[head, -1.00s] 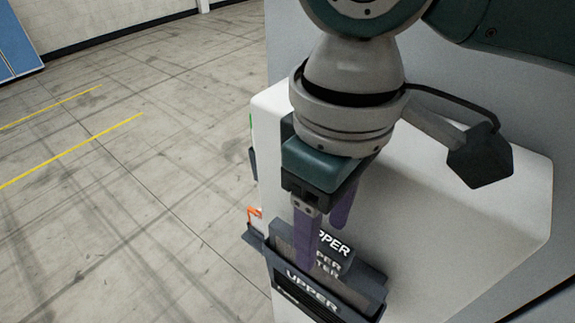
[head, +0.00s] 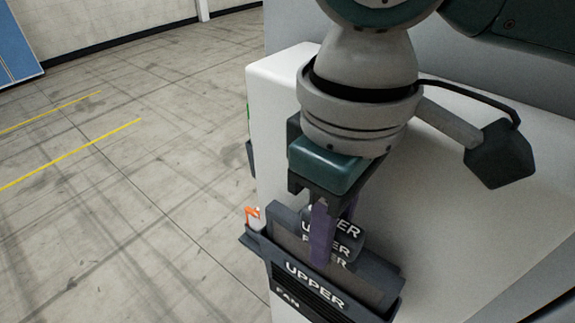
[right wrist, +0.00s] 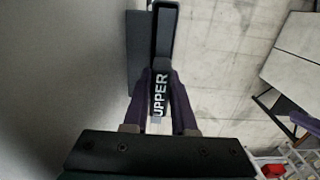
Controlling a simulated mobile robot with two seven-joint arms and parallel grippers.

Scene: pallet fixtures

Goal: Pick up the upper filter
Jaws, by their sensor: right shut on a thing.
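The upper filter (head: 287,235) is a dark framed panel with a grey face and a handle block marked UPPER. It stands in a dark slot holder (head: 297,272) labelled UPPER on the side of a white cabinet. My right gripper (head: 325,262) is shut on the filter's handle, with its purple fingers on either side. The right wrist view shows the handle (right wrist: 160,88) between the two fingertips, its UPPER label facing the camera. The fingers hide part of the filter's lettering. I cannot tell whether the filter is raised in the holder. My left gripper is not in view.
The white cabinet (head: 450,215) fills the area right of the filter. A small orange part (head: 252,215) sits at the holder's left end. A FAN label (head: 287,298) shows below. Open concrete floor (head: 130,220) with yellow lines lies to the left.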

